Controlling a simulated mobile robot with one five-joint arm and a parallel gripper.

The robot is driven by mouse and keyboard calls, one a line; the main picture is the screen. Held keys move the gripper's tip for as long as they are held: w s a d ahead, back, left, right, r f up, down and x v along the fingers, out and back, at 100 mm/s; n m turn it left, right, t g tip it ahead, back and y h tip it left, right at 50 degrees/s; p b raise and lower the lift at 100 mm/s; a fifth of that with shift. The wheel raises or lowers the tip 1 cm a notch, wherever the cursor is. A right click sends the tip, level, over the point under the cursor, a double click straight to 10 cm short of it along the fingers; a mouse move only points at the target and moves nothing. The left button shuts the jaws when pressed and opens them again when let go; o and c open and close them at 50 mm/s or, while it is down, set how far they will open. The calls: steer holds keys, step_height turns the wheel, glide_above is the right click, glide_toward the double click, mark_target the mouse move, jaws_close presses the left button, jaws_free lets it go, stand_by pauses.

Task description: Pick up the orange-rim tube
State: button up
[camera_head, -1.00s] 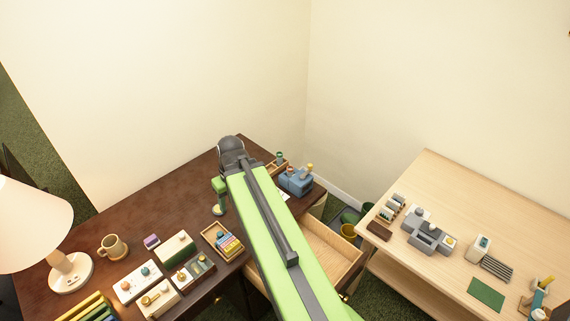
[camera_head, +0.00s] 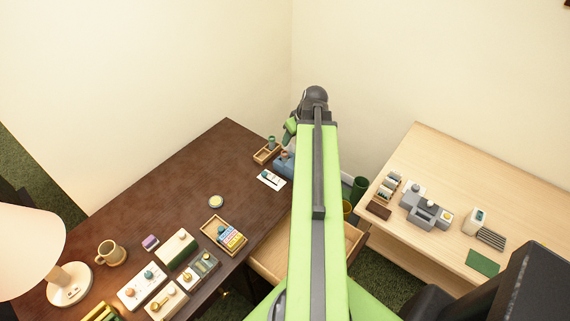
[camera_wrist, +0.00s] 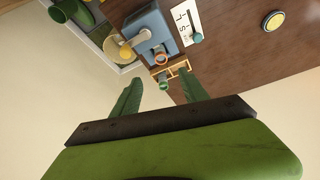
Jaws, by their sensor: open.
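A small tube with an orange rim (camera_wrist: 161,58) shows in the wrist view at the blue box (camera_wrist: 152,34); whether it stands in the box or in front of it is unclear. In the head view a small tube (camera_head: 284,156) by the blue box (camera_head: 283,167) seems to be the same one, partly hidden by my arm. A green tube (camera_head: 271,142) stands in a small wooden tray (camera_head: 262,157). My gripper (camera_wrist: 160,76) is open and empty; in the wrist view its fingers spread either side of the tray, with the orange-rim tube beyond, between them.
A white card (camera_head: 270,180) and a round yellow-topped disc (camera_head: 216,201) lie on the dark desk (camera_head: 175,185). An open drawer (camera_head: 270,262) juts out below. Bins (camera_head: 359,187) stand between desk and pale table (camera_head: 440,160). Walls close in behind the corner.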

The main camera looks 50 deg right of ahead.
steer(key=b, duration=0.5)
glide_above(286, 154)
steer(key=s, duration=0.1)
step_height(286, 154, down, 7)
steer(key=shift+s+d+f, duration=0.1)
steer(key=shift+s, duration=0.05)
steer(key=b+x, duration=0.1)
steer(key=b, duration=0.1)
steer(key=b+x, duration=0.1)
steer(key=x, duration=0.1)
steer(key=b+x, duration=0.2)
steer(key=shift+s+a+f+b, duration=0.2)
steer(key=shift+s+f+b, duration=0.05)
steer(key=shift+b, duration=0.05)
steer(key=shift+r, duration=0.2)
jaws_close()
